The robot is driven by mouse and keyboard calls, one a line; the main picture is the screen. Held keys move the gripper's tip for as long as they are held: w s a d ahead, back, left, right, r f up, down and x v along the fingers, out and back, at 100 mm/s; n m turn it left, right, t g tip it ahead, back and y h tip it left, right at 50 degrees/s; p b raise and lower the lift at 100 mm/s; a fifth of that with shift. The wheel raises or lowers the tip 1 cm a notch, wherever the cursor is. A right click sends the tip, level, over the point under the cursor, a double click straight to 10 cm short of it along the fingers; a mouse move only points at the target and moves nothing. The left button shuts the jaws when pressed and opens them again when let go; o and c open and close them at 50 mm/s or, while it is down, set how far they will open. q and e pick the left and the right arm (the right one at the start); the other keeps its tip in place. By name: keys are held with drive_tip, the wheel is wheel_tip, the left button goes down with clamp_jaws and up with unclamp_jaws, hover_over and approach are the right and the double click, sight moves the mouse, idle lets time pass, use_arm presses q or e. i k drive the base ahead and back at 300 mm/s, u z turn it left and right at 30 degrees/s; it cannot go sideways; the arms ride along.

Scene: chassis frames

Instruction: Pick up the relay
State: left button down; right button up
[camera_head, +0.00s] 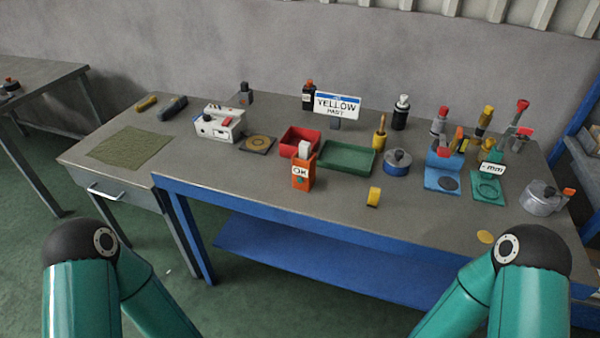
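I cannot tell for certain which item is the relay. A small dark grey block (246,94) stands at the back of the workbench, behind a white boxy device (217,124) with small knobs. An orange box (302,172) with an "OK" label and a pale top stands near the middle. My two teal arms show at the lower left and lower right, in front of the bench. Neither gripper is in the picture, so their state is hidden.
The workbench (240,182) has a blue front edge. A red tray (300,140), a green tray (346,158) and a blue-based holder (441,180) stand on it. A green mat (130,147) lies at left. The front strip left of the orange box is clear.

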sight(305, 148)
drive_tip(key=u, duration=0.9)
drive_tip(key=i, duration=0.15)
drive_tip(key=z, duration=2.55)
drive_tip(key=k, duration=0.7)
drive_tip(key=u, duration=0.95)
drive_tip(key=k, duration=0.6)
drive_tip(key=u, duration=0.95)
drive_tip(key=i, duration=1.45)
drive_tip(key=z, duration=0.4)
